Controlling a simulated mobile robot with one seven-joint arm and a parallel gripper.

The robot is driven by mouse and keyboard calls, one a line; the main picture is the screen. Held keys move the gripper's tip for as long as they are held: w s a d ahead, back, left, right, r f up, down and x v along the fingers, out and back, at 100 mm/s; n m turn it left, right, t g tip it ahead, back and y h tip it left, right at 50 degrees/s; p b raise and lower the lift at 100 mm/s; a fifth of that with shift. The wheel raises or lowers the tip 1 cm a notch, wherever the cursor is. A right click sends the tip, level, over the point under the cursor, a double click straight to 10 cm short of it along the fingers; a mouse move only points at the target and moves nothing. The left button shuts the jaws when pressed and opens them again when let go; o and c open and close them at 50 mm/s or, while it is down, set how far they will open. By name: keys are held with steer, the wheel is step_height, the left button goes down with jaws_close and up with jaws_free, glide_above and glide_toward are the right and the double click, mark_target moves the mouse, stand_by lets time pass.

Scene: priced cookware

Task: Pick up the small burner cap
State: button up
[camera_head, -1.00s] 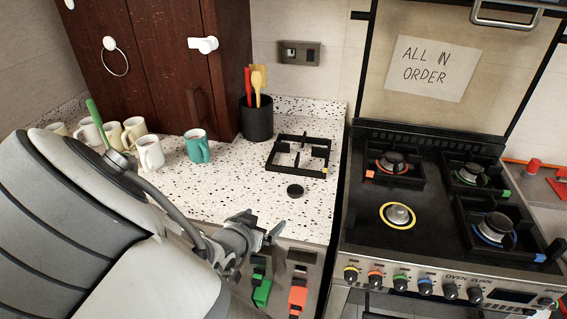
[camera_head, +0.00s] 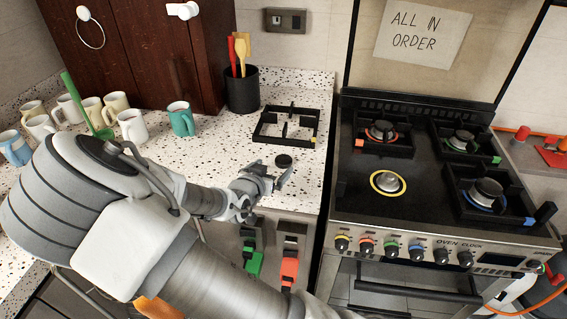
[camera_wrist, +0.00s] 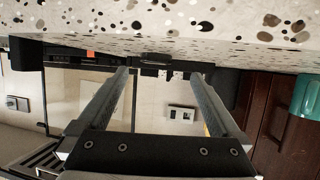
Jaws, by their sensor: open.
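The small burner cap (camera_head: 283,159) is a dark round disc lying flat on the speckled counter (camera_head: 215,150), in front of the square black grate (camera_head: 287,125). My gripper (camera_head: 279,177) is just in front of the cap near the counter's front edge, open and empty. In the wrist view, which is upside down, the two fingers of my gripper (camera_wrist: 159,72) are spread apart. A dark flat shape (camera_wrist: 165,58) shows edge-on between and beyond the fingertips; I cannot clearly separate cap from grate there.
The stove (camera_head: 350,205) stands right of the counter, with a yellow-ringed burner (camera_head: 388,183) bare of a grate. A teal mug (camera_head: 181,121), several pale mugs and a black utensil holder (camera_head: 242,92) stand left and behind. Counter around the cap is clear.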

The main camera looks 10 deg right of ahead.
mark_target(283, 160)
steer(key=shift+d+b+x, duration=0.15)
steer(key=shift+b+x, duration=0.05)
steer(key=shift+x, duration=1.15)
steer(key=shift+d+b+x, duration=0.2)
steer(key=shift+x, duration=1.1)
steer(key=shift+s+r, duration=0.15)
steer(key=shift+c, duration=0.2)
steer(key=c, duration=1.4)
